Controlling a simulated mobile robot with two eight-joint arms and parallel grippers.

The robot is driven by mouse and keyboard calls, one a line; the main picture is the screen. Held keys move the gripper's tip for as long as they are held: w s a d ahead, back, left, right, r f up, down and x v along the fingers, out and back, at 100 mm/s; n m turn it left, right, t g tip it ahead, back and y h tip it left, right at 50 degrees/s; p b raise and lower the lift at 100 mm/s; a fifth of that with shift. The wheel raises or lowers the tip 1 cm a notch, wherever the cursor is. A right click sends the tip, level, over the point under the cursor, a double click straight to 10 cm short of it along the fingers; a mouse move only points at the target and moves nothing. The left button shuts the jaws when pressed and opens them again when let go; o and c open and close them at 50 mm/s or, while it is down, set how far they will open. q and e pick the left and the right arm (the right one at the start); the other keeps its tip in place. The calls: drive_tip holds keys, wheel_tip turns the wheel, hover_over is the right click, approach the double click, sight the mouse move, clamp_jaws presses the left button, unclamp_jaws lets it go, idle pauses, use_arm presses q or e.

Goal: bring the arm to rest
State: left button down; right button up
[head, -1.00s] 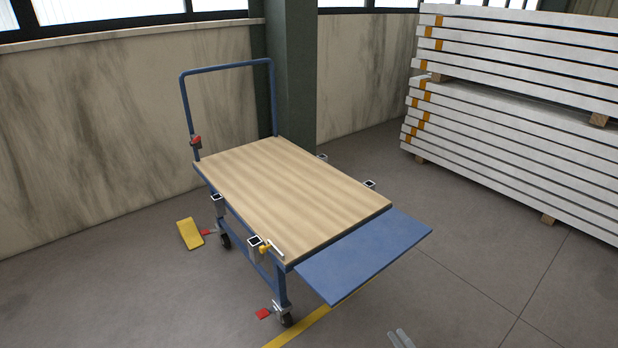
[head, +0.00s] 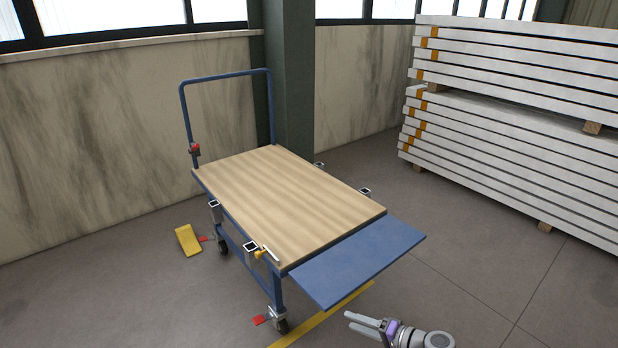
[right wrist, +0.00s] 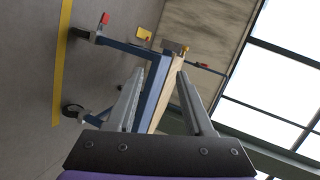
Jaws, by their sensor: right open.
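My right gripper (head: 364,324) is at the bottom of the head view, to the right of the yellow floor line and below the cart's blue flap. Its two grey fingers point left. In the right wrist view my right gripper (right wrist: 163,100) has its fingers apart, with nothing held between them. The cart shows beyond the fingers there, turned on its side in the picture. My left gripper is in neither view.
A blue cart with a wooden top (head: 290,200) stands in the middle, its blue flap (head: 358,264) sticking out at the front right. A yellow wedge (head: 188,240) lies at its left. Stacked white beams (head: 510,150) stand at the right. The floor (head: 480,270) between is clear.

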drive_tip(key=s+a+r+n+g+h, duration=0.1)
drive_tip(key=s+r+n+g+h, duration=0.15)
drive_tip(key=s, duration=0.55)
drive_tip(key=s+a+r+n+g+h, duration=0.1)
drive_tip(key=s+r+g+h, duration=0.2)
drive_tip(key=s, duration=0.6)
drive_tip(key=s+d+n+t+h, duration=0.1)
drive_tip(key=s+d+h, duration=0.2)
drive_tip(key=s, duration=0.5)
drive_tip(key=s+d+n+h, duration=0.1)
drive_tip(key=s+d+h, duration=0.25)
drive_tip(key=s, duration=0.35)
use_arm(q)
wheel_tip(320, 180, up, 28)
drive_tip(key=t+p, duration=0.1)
drive_tip(key=p, duration=2.3)
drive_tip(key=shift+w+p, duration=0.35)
use_arm(e)
wheel_tip(320, 180, up, 28)
drive_tip(key=t, duration=0.1)
drive_tip(key=shift+d, duration=0.15)
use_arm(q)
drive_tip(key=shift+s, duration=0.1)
use_arm(e)
drive_tip(key=shift+r, duration=0.1)
